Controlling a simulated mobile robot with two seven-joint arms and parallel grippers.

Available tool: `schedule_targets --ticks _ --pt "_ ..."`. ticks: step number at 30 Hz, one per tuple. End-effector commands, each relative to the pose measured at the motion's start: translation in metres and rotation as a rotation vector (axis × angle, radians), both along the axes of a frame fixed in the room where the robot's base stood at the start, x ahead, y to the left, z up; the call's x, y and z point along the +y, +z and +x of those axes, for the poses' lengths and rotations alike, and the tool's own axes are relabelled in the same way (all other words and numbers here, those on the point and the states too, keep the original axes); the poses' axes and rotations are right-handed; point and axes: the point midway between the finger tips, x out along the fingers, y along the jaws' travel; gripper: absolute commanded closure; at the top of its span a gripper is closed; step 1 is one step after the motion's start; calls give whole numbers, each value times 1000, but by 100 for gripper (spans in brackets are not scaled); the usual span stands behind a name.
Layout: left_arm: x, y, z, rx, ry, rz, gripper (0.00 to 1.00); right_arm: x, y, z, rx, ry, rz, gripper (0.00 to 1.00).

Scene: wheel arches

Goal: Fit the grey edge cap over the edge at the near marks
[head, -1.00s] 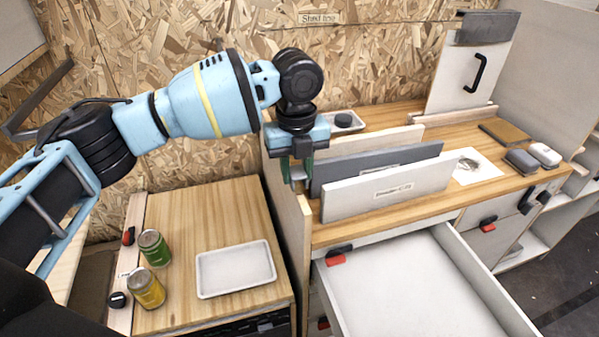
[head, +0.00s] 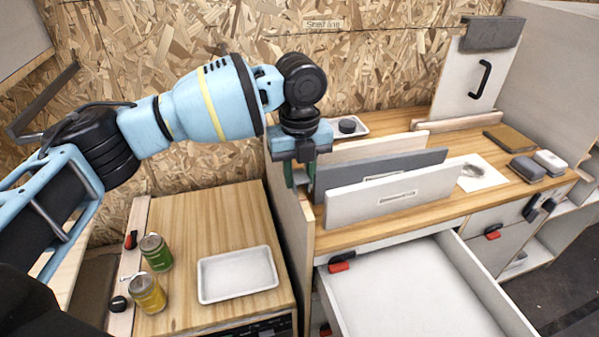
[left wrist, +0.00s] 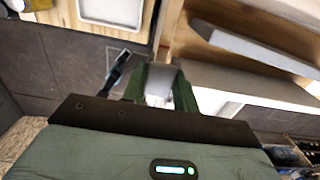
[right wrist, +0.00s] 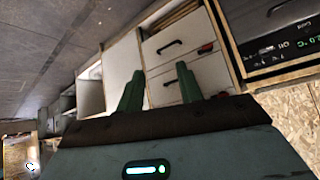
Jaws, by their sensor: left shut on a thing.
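My left gripper (head: 300,177) hangs pointing down at the left end of the upright panels, close to the bench's wooden side edge (head: 304,218). In the left wrist view its green fingers (left wrist: 160,92) are shut on a small light-grey piece (left wrist: 160,78), which looks like the grey edge cap. The fingers hide most of it, and I cannot tell whether it touches an edge. I cannot make out the near marks. My right gripper (right wrist: 160,85) shows only in the right wrist view, its green fingers apart with nothing between them.
A white labelled panel (head: 385,197) and a grey panel (head: 425,160) stand upright on the bench. An open white drawer (head: 400,290) juts out below.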

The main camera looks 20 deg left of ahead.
Motion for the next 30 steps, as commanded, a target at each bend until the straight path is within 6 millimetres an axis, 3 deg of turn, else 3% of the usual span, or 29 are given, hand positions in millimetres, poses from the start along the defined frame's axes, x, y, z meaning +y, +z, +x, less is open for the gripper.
schedule_targets --ticks 30 --pt "0 -14 1 0 0 0 92 0 7 5 -14 0 -1 64"
